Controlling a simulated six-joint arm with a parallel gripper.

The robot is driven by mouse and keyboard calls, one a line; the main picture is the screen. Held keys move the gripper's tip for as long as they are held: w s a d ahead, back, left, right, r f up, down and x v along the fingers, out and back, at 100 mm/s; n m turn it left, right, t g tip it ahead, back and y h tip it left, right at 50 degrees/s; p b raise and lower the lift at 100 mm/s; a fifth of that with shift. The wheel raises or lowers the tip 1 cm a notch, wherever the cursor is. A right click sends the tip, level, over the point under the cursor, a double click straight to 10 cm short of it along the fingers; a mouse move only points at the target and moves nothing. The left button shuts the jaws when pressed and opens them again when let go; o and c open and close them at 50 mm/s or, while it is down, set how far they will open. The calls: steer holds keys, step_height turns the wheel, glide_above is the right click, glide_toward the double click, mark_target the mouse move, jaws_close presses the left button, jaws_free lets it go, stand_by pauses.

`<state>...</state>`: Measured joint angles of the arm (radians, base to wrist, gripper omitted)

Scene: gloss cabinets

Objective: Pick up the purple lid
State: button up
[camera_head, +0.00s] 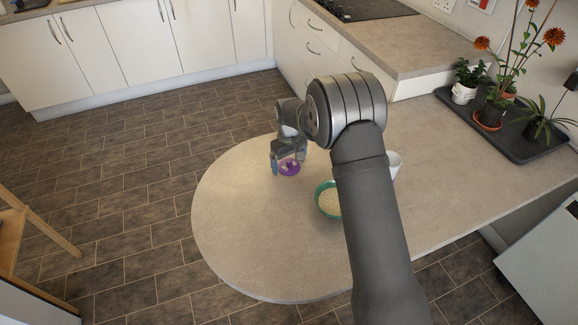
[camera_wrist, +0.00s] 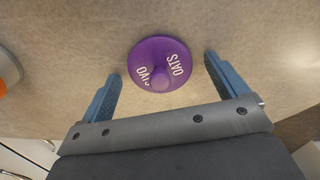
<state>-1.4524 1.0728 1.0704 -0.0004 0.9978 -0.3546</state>
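The purple lid (camera_head: 289,168) lies on the rounded end of the beige counter (camera_head: 235,215), near its far edge. In the wrist view the lid (camera_wrist: 152,58) is round with a small knob and white lettering reading "OATS". My gripper (camera_head: 288,159) is open above the lid, with its blue fingers apart. In the wrist view the lid sits between the two fingers, with a gap on each side and no visible contact. The exact height of the fingers above the counter is hard to tell.
A teal bowl (camera_head: 328,208) with pale contents stands nearby, partly behind my arm. A white cup (camera_head: 395,164) stands farther right. A dark tray (camera_head: 505,130) with potted plants is at the back right. An orange-rimmed object (camera_wrist: 8,72) shows at the wrist view's left edge. The counter's left side is clear.

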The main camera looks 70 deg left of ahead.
mark_target(293, 166)
steer(key=c, duration=0.9)
steer(key=shift+r, duration=0.55)
steer(key=r, duration=0.2)
steer(key=w+r, duration=0.1)
steer(key=shift+d+r, duration=0.35)
steer(key=shift+r, duration=0.05)
steer(key=w+d+r+m, duration=0.2)
steer(key=w+d+r, duration=0.6)
steer(key=w, duration=0.4)
steer(key=w+d+r+m, duration=0.3)
steer(key=w+d+r, duration=0.4)
steer(key=w+d, duration=0.4)
steer(key=shift+w+a+f, duration=0.1)
steer(key=shift+a+f, duration=0.15)
steer(key=shift+f, duration=0.8)
steer(key=shift+w+a+f, duration=0.1)
steer(key=shift+a+f, duration=0.1)
steer(key=shift+f, duration=0.85)
steer(key=shift+w+a+f, duration=0.1)
steer(key=shift+a+f, duration=0.15)
steer(key=shift+f, duration=0.8)
